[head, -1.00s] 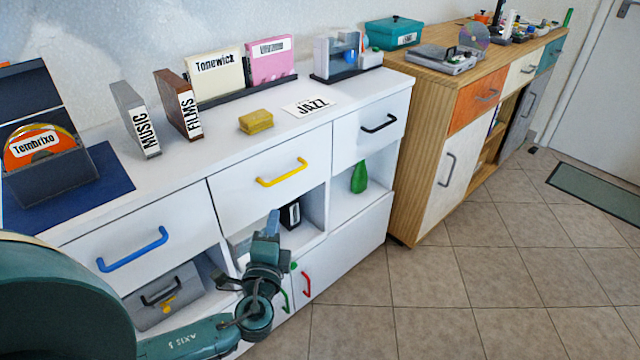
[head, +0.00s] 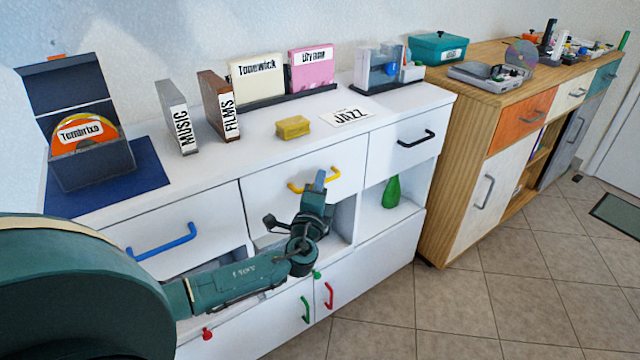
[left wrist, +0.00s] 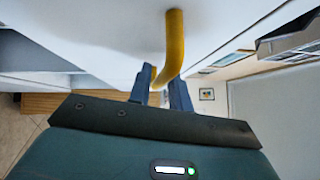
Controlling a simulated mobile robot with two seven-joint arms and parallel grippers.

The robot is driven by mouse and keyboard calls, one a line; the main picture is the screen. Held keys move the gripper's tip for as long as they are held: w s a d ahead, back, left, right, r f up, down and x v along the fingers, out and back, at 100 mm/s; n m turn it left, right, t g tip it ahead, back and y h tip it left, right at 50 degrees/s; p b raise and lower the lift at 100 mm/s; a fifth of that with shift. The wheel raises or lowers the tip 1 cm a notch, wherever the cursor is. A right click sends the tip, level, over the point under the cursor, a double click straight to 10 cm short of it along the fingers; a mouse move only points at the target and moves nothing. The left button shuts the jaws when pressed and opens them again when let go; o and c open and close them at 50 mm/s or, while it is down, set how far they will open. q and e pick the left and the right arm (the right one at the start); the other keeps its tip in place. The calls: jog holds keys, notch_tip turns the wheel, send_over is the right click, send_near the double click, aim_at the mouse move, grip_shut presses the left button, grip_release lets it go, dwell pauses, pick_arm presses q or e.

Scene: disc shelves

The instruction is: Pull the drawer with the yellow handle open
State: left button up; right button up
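The yellow handle (head: 297,188) is on a white drawer front (head: 265,195) in the upper middle of the white cabinet. The drawer is shut, flush with its neighbours. My left gripper (head: 319,181) is at the handle, its fingertips overlapping the bar's middle in the head view. In the left wrist view the yellow handle (left wrist: 175,42) runs down from the top to between the two blue-grey fingers of my left gripper (left wrist: 163,78). The fingers are apart, one on each side of the bar; I see no firm grip. My right gripper is out of view.
A blue-handled drawer (head: 180,235) is to the left and a black-handled drawer (head: 405,145) to the right. Below are open compartments, one with a green bottle (head: 391,192). A yellow box (head: 293,127) stands on the top. The tiled floor (head: 450,300) in front is clear.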

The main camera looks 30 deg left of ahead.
pick_arm(q)
jog(key=shift+w+a, duration=0.1)
jog(key=shift+w, duration=0.2)
jog(key=shift+c, duration=0.4)
grip_shut()
